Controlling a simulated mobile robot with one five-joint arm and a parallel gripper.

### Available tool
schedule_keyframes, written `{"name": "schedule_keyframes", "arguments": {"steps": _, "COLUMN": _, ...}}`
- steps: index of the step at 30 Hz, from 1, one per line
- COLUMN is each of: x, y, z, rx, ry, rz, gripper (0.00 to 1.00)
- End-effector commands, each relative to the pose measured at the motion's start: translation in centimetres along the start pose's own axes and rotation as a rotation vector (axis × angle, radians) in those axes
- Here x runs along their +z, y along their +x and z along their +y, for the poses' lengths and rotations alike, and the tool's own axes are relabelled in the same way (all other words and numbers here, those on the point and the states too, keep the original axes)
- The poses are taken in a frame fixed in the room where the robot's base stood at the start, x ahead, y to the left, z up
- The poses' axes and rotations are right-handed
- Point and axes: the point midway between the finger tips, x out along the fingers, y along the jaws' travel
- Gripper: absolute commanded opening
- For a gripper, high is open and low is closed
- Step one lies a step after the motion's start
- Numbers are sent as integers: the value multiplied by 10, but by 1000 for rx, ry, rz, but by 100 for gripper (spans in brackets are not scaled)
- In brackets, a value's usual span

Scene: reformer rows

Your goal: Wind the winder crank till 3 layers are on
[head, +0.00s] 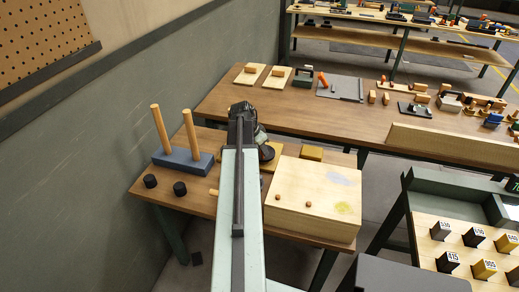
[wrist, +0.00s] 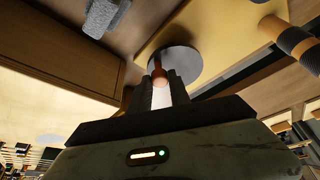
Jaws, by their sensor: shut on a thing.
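In the wrist view my gripper (wrist: 162,88) is shut on a small reddish-brown knob (wrist: 159,70), the crank's handle. The knob stands on a round grey disc (wrist: 184,62), which lies against a yellowish board (wrist: 225,35). A cylinder with orange and dark bands (wrist: 288,38) shows at the right; I cannot tell how many layers are on it. A rough grey piece (wrist: 106,17) shows at the top. In the head view my arm hides most of the winder; only part of its yellow base (head: 273,160) shows beside the arm.
A wooden box (head: 313,190) with two small knobs stands right of my arm. A blue block with two upright pegs (head: 180,160) stands at the left, with two black cylinders (head: 180,189) in front. A yellow block (head: 312,153) lies behind the box. The wall is close at left.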

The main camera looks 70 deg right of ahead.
Motion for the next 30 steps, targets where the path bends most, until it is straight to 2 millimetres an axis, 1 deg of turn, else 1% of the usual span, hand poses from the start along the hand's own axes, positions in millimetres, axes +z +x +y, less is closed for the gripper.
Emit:
{"name": "schedule_keyframes", "arguments": {"steps": 2, "x": -1, "y": 0, "z": 3, "rx": -14, "ry": -35, "rz": -1, "gripper": 0}}
{"name": "schedule_keyframes", "arguments": {"steps": 10, "x": -3, "y": 2, "z": 5, "rx": -47, "ry": -117, "rz": -1, "gripper": 0}}
{"name": "schedule_keyframes", "arguments": {"steps": 26, "x": -4, "y": 2, "z": 5, "rx": -56, "ry": -135, "rz": -2, "gripper": 0}}
{"name": "schedule_keyframes", "arguments": {"steps": 27, "x": -4, "y": 2, "z": 5, "rx": -55, "ry": -135, "rz": -2, "gripper": 34}}
{"name": "schedule_keyframes", "arguments": {"steps": 28, "x": -4, "y": 2, "z": 5, "rx": -55, "ry": -135, "rz": -2, "gripper": 43}}
{"name": "schedule_keyframes", "arguments": {"steps": 30, "x": -4, "y": 2, "z": 5, "rx": -56, "ry": -135, "rz": -1, "gripper": 44}}
